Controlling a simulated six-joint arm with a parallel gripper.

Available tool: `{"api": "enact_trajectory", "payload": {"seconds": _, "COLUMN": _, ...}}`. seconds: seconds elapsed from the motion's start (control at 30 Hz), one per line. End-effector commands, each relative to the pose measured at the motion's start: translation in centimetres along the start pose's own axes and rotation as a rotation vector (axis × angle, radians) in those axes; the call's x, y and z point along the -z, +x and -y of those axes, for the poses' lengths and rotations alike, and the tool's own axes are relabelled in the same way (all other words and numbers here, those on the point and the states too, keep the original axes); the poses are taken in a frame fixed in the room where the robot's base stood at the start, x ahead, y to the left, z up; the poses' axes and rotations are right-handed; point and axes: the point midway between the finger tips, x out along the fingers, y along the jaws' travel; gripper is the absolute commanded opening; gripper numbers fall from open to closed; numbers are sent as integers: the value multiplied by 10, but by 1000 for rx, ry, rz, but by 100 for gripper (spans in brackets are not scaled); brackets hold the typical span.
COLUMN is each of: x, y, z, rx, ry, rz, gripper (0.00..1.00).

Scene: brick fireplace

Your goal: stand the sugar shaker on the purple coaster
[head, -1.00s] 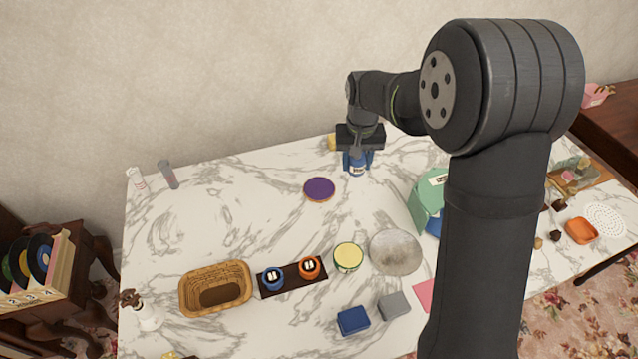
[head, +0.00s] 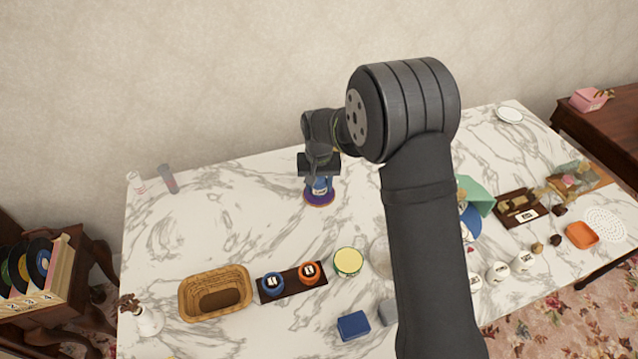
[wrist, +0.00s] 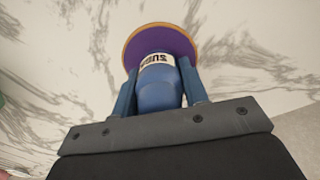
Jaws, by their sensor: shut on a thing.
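The sugar shaker (head: 320,187) is blue with a white label. In the wrist view the shaker (wrist: 160,86) sits between the two fingers of my gripper (wrist: 158,88), which is shut on it. Part of the label lettering shows. The purple coaster (head: 319,201) with an orange-brown rim lies on the marble table, directly under the shaker in the head view. In the wrist view the coaster (wrist: 160,36) shows beyond the shaker's far end. I cannot tell whether the shaker's base touches it. My gripper (head: 320,181) points down over the coaster.
A wicker basket (head: 243,282), a dark tray with a blue and an orange item, a yellow-topped round tin (head: 348,262) and a blue block (head: 353,325) stand nearer the front. Two small shakers (head: 168,180) stand at the back left. The table around the coaster is clear.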

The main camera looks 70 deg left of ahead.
Motion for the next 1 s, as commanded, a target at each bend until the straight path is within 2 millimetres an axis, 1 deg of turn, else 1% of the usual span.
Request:
{"api": "enact_trajectory", "payload": {"seconds": 0.13, "x": 0, "y": -1, "z": 0, "rx": 0, "ry": 0, "rz": -1, "gripper": 14}}
{"api": "enact_trajectory", "payload": {"seconds": 0.27, "x": 0, "y": 2, "z": 0, "rx": 0, "ry": 0, "rz": 0, "gripper": 14}}
{"api": "enact_trajectory", "payload": {"seconds": 0.3, "x": 0, "y": 3, "z": 0, "rx": 0, "ry": 0, "rz": 0, "gripper": 42}}
{"api": "enact_trajectory", "payload": {"seconds": 0.37, "x": 0, "y": 3, "z": 0, "rx": 0, "ry": 0, "rz": 0, "gripper": 54}}
{"api": "enact_trajectory", "payload": {"seconds": 0.4, "x": 0, "y": 3, "z": 0, "rx": 0, "ry": 0, "rz": 0, "gripper": 62}}
{"api": "enact_trajectory", "payload": {"seconds": 0.67, "x": 0, "y": 2, "z": 0, "rx": 0, "ry": 0, "rz": 0, "gripper": 62}}
{"api": "enact_trajectory", "payload": {"seconds": 0.77, "x": 0, "y": -2, "z": 0, "rx": 1, "ry": 0, "rz": -2, "gripper": 62}}
{"api": "enact_trajectory", "payload": {"seconds": 0.87, "x": 1, "y": -14, "z": 0, "rx": 1, "ry": 0, "rz": -3, "gripper": 62}}
{"api": "enact_trajectory", "payload": {"seconds": 1.0, "x": 1, "y": -43, "z": 0, "rx": 2, "ry": 0, "rz": -4, "gripper": 62}}
